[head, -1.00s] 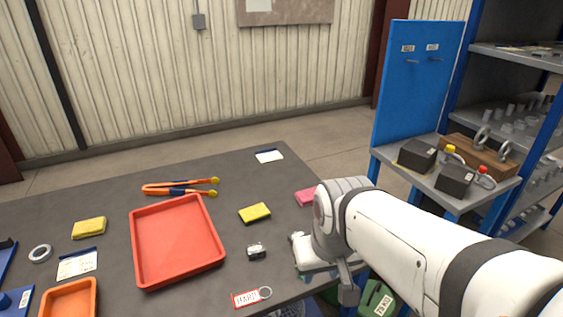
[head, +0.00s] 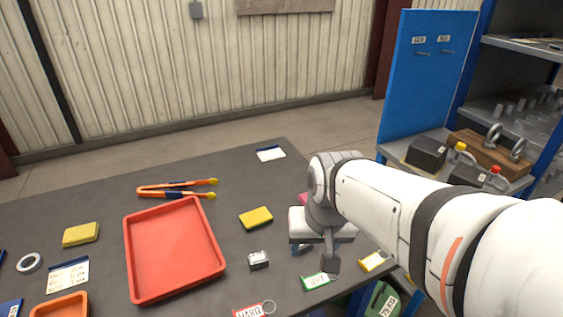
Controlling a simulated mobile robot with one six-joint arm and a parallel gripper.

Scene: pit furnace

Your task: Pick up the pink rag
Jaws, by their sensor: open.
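The pink rag (head: 304,198) lies on the dark grey table (head: 236,172) near its right edge. Only a small pink sliver shows, as my arm hides the rest, so its shape cannot be told. My gripper (head: 317,256) is on the near side of the rag in the picture, with its fingers pointing down over the table. It is open with nothing seen between the fingers. Its height above the table is hard to tell.
A green tag (head: 318,282) and a yellow tag (head: 373,261) lie by the gripper. A small metal block (head: 258,260), a yellow sponge (head: 256,217) and a red tray (head: 172,250) are to the left. A blue-framed shelf (head: 470,80) stands at the right.

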